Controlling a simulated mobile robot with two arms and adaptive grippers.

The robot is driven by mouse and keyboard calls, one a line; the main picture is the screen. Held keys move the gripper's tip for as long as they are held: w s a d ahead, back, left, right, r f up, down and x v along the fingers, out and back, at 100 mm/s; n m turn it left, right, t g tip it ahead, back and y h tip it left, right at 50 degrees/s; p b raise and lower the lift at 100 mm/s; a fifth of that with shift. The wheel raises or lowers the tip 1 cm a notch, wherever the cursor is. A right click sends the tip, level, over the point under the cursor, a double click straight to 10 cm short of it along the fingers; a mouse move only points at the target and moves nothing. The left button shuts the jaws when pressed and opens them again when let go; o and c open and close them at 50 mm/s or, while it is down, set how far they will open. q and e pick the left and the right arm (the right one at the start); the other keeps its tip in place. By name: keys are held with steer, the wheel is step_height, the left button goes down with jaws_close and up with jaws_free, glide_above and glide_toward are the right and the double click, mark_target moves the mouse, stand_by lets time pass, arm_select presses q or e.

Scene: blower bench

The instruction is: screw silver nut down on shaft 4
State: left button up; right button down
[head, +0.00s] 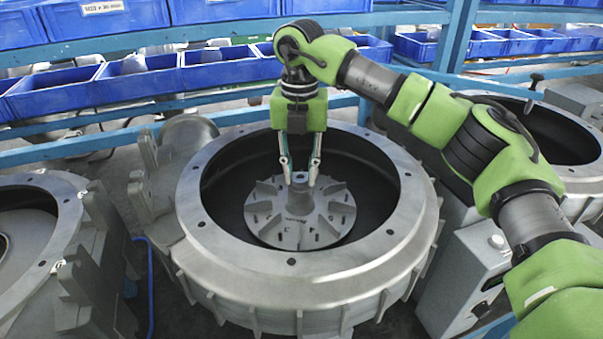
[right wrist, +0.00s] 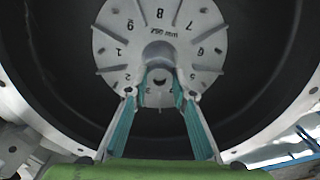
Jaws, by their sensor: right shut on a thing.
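The silver nut (head: 299,176) is at the top of the hub in the middle of the bladed impeller disc (head: 262,216). My right gripper (head: 299,170) comes down from above, with one finger on each side of the nut, shut on it. In the right wrist view the teal-lined fingers (right wrist: 161,84) close on the grey nut (right wrist: 160,92), with a dark hole in its face. The shaft below is hidden, so I cannot tell how far down the nut sits. No shaft number is readable. My left gripper is not in view.
The disc lies inside a round metal housing (head: 408,215) with a bolt-holed rim around the gripper. Similar housings stand at left (head: 38,265) and at the far right (head: 583,178). A grey box (head: 478,262) stands at right. Blue bins (head: 120,95) line the rack behind.

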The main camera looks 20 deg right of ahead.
steer(key=m, duration=0.2)
steer(key=m+b, duration=0.1)
steer(key=m, duration=0.1)
steer(key=shift+s+a+f, duration=0.1)
steer(key=shift+a+f, duration=0.1)
steer(key=shift+a, duration=0.05)
steer(key=m+b, duration=0.1)
steer(key=m, duration=0.2)
steer(key=shift+m, duration=0.4)
steer(key=m+b, duration=0.1)
steer(key=m, duration=0.4)
steer(key=shift+b, duration=0.3)
steer(key=m, duration=0.2)
steer(key=shift+r+m+b, duration=0.15)
steer(key=shift+m+b, duration=0.15)
